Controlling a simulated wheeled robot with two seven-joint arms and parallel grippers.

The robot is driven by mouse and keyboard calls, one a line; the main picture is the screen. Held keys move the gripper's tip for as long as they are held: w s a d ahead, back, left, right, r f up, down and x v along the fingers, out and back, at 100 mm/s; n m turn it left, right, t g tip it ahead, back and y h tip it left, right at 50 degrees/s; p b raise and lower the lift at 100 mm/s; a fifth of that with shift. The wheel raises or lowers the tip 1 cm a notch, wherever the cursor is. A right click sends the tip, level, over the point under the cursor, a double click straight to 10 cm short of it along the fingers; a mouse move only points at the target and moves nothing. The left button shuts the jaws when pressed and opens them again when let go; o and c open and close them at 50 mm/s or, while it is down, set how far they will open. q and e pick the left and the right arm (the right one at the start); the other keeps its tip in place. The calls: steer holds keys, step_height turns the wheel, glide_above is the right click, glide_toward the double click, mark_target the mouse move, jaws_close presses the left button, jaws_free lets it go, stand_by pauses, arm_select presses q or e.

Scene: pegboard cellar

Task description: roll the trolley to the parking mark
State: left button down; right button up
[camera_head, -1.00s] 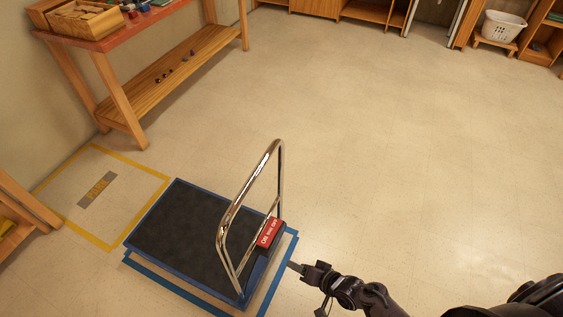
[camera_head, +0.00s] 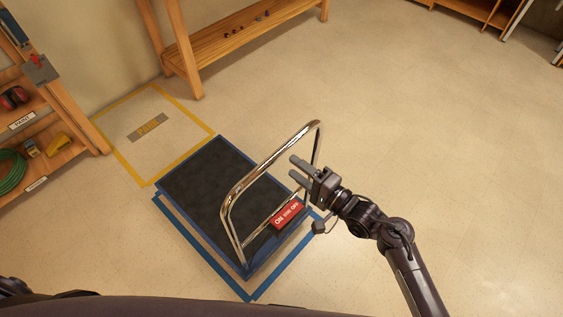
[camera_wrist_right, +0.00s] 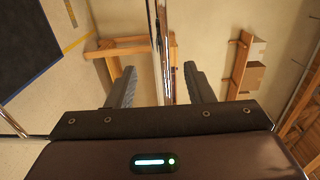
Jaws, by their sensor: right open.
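The trolley (camera_head: 208,185) has a black deck with blue edges and an upright chrome handle (camera_head: 235,200). A red "ON/OFF" box (camera_head: 288,213) sits at the handle's foot. The parking mark (camera_head: 118,155) is a yellow floor outline with a "PARK" label, just beyond the trolley's far end; the deck lies outside it. My right gripper (camera_head: 294,167) is open at the handle's right upright. In the right wrist view a chrome bar (camera_wrist_right: 162,45) runs between the spread fingers; contact cannot be told. My left gripper is not in view.
Blue tape (camera_head: 182,230) outlines the floor around the trolley. A wooden workbench (camera_head: 215,45) stands behind the parking mark. A shelf unit (camera_head: 75,115) with a green hose (camera_head: 12,168) stands left of it. The floor to the right is clear.

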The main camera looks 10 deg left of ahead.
mark_target(277, 156)
steer(key=b+x, duration=0.1)
steer(key=x, duration=0.6)
steer(key=shift+w+a, duration=0.15)
jaws_close()
steer(key=shift+f, duration=0.2)
stand_by(1.0)
